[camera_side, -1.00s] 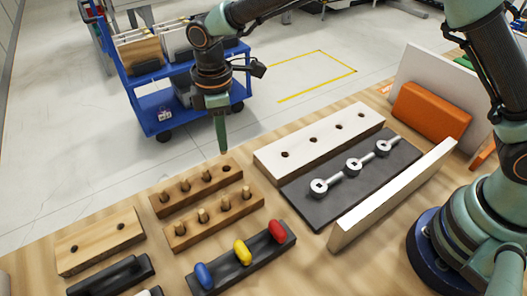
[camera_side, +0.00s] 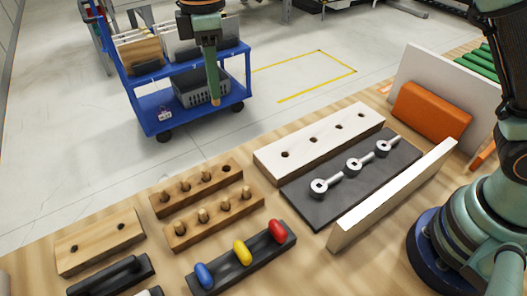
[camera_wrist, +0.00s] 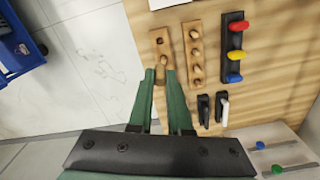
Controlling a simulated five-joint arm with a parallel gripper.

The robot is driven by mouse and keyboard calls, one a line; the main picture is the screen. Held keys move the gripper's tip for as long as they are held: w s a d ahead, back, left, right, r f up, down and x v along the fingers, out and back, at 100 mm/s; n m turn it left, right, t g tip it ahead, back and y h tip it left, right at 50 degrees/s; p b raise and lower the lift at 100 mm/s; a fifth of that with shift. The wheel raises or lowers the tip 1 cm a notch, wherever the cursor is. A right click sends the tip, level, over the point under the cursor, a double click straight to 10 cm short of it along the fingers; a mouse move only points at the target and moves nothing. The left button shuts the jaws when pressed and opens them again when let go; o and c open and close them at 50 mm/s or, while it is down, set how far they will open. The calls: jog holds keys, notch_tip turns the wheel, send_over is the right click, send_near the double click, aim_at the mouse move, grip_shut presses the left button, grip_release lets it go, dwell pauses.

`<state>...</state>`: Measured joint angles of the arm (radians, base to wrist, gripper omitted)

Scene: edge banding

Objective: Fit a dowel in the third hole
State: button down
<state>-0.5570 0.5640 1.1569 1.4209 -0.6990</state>
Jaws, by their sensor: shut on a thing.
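My gripper (camera_side: 214,97) is shut on a wooden dowel (camera_side: 215,102), whose tan end shows below the green fingers, high up and clear of the bench. In the wrist view my gripper (camera_wrist: 160,72) has a tan piece between its fingertips. The white board with a row of several dark holes (camera_side: 299,160) lies to the right, and its holes look empty. The back dowel rack (camera_side: 158,210) has three upright dowels and an empty hole at its right end. The front dowel rack (camera_side: 170,242) holds several upright dowels.
A black tray (camera_side: 220,277) holds blue, yellow and red pieces. A two-hole wooden block (camera_side: 100,245) lies at left. A blue cart (camera_side: 165,110) stands behind the bench.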

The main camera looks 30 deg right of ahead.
jog(key=shift+s+d+f+m, duration=0.9)
jog(key=shift+d+f, duration=1.9)
jog(key=shift+d, duration=0.95)
jog(key=shift+s+d+f+m, duration=0.6)
jog(key=shift+d+f+m, duration=0.5)
jog(key=shift+d+f, duration=2.15)
jog(key=shift+s+d+f+m, duration=0.9)
jog(key=shift+d+f, duration=1.4)
jog(key=shift+d, duration=1.95)
jog(key=shift+w+f, duration=0.1)
jog(key=shift+f, duration=1.25)
jog(key=c, duration=0.8)
grip_release()
jog(key=shift+o, duration=0.2)
jog(key=shift+r, duration=0.15)
